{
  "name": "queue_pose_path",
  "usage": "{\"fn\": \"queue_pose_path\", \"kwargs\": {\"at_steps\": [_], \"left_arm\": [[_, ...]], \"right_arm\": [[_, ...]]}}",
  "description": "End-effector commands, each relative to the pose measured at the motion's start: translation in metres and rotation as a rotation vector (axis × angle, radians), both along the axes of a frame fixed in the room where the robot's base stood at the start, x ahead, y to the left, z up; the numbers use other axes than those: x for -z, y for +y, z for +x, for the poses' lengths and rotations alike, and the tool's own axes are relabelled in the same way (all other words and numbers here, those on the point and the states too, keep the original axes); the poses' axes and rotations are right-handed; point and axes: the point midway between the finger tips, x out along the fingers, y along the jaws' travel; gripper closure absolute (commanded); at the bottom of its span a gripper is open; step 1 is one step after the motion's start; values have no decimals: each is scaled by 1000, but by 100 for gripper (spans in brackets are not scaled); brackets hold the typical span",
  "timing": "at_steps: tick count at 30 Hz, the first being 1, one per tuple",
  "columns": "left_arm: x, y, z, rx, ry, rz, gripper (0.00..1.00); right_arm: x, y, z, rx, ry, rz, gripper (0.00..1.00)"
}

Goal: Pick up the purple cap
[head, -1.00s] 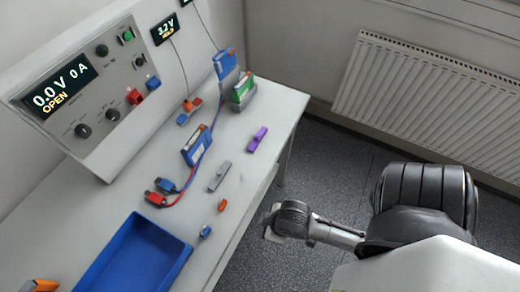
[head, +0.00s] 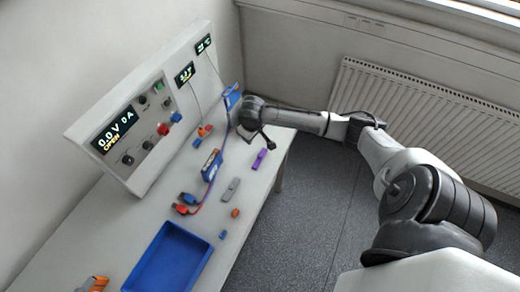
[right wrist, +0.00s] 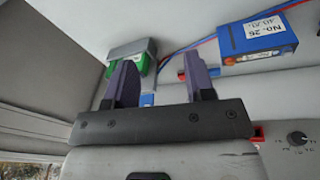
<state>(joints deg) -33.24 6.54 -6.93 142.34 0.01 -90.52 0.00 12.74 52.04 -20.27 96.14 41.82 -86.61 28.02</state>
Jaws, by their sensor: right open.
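The purple cap (head: 259,158) lies on the bench near its right edge in the head view. My right gripper (head: 266,143) hangs from my right arm's wrist just above and beside the cap in that view, apart from it as far as I can tell. In the right wrist view my right gripper (right wrist: 159,60) is open, its two dark fingers spread with nothing between them. I do not make out the cap in the right wrist view. My left gripper is not in view.
A blue battery pack (head: 211,164) with cables, a grey clip (head: 231,188), a small orange piece (head: 235,213) and a small blue piece (head: 223,234) lie nearby. A blue tray (head: 165,262) is at the front. A grey holder with a green pack (right wrist: 130,57) shows behind the fingers.

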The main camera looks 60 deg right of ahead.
Motion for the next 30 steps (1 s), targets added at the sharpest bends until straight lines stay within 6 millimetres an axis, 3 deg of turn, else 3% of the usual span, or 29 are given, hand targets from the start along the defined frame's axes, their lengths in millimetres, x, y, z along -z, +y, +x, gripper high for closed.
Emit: {"fn": "queue_pose_path", "kwargs": {"at_steps": [1, 3, 9, 14, 24, 30], "left_arm": [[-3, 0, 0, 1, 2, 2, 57], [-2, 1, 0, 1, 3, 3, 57], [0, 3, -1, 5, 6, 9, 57], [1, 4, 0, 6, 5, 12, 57], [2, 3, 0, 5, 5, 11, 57], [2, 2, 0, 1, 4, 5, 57]], "right_arm": [[4, -15, -5, 125, 30, 45, 51], [12, -22, -10, 270, 52, 102, 51], [21, -22, -15, 496, 69, 180, 51], [37, -21, -15, 544, 73, 197, 51], [92, -21, -15, 544, 71, 196, 51], [106, -21, -15, 542, 70, 195, 51]]}}
